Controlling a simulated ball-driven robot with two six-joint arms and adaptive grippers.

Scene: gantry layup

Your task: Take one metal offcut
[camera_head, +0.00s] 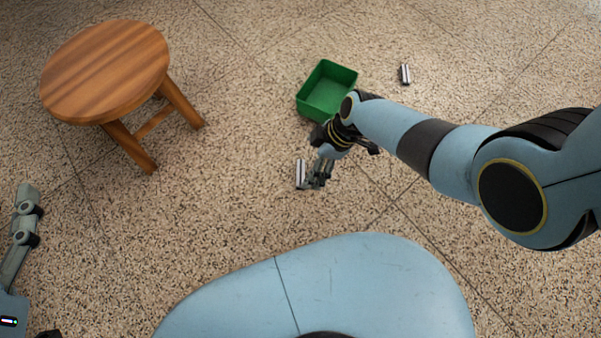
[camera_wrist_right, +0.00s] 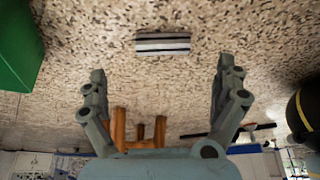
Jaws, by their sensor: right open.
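One silver metal offcut (camera_head: 300,173) lies on the floor just left of my right gripper (camera_head: 317,182) in the head view. In the right wrist view this offcut (camera_wrist_right: 163,43) is a striped bar beyond the two spread fingertips of the right gripper (camera_wrist_right: 162,70), with nothing between them. A second metal offcut (camera_head: 405,74) lies on the floor to the right of the green bin. My left gripper (camera_head: 27,213) is partly seen at the left edge; its opening cannot be judged.
A green open bin (camera_head: 345,77) stands on the floor behind my right wrist, which hides its near corner; it also shows in the right wrist view (camera_wrist_right: 18,45). A round wooden stool (camera_head: 105,70) stands at the upper left. Speckled floor between stool and bin is clear.

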